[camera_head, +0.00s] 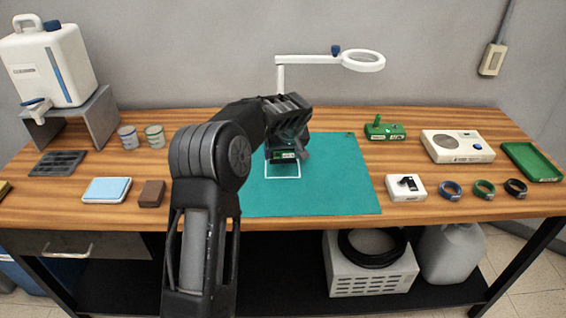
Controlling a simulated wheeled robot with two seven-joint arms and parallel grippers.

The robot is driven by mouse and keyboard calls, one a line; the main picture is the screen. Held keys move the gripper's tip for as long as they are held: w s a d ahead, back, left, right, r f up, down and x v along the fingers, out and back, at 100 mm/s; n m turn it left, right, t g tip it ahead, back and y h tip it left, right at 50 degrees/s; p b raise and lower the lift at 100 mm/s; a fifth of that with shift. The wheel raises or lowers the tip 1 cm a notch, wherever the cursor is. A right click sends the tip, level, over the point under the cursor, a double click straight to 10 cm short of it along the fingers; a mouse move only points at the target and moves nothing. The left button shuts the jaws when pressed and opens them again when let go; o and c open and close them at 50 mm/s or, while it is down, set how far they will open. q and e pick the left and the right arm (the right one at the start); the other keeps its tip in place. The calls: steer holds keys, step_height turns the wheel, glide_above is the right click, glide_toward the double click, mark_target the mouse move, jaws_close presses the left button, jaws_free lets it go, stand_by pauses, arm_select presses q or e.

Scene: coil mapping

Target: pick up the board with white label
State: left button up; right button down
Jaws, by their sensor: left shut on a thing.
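My left gripper (287,143) is over the green mat (330,190) near the middle of the table. It is shut on a small green board with a white label (285,155), which shows just below the fingers. The gripper hides part of the board. A white square outline (283,171) is on the mat below and around the board; I cannot tell whether the board touches the mat. My right gripper is not in view.
A magnifier lamp (363,61) stands behind the mat. To the right are a white device (457,146), a small white box (405,187), several coils (484,188) and a green tray (536,161). Two cups (154,136), a blue-topped box (106,189) and a brown block (151,194) are left.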

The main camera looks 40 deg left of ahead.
mark_target(283, 156)
arm_select(q)
step_height(283, 156, up, 6)
steer(key=shift+b, duration=0.3)
stand_by(0.4)
steer(key=s+d+f+m+h, duration=0.1)
steer(key=s+d+m, duration=0.2)
steer(key=d, duration=0.6)
steer(key=s+d+f+m+t+h, duration=0.1)
steer(key=s+d+m+h, duration=0.1)
steer(key=d, duration=0.8)
steer(key=s+d+f+m+t+h, duration=0.1)
steer(key=s+d+m, duration=0.3)
steer(key=d, duration=0.5)
steer(key=shift+s+d+f+m, duration=0.4)
steer(key=shift+s+f, duration=0.1)
steer(key=shift+s, duration=0.7)
steer(key=shift+a, duration=0.15)
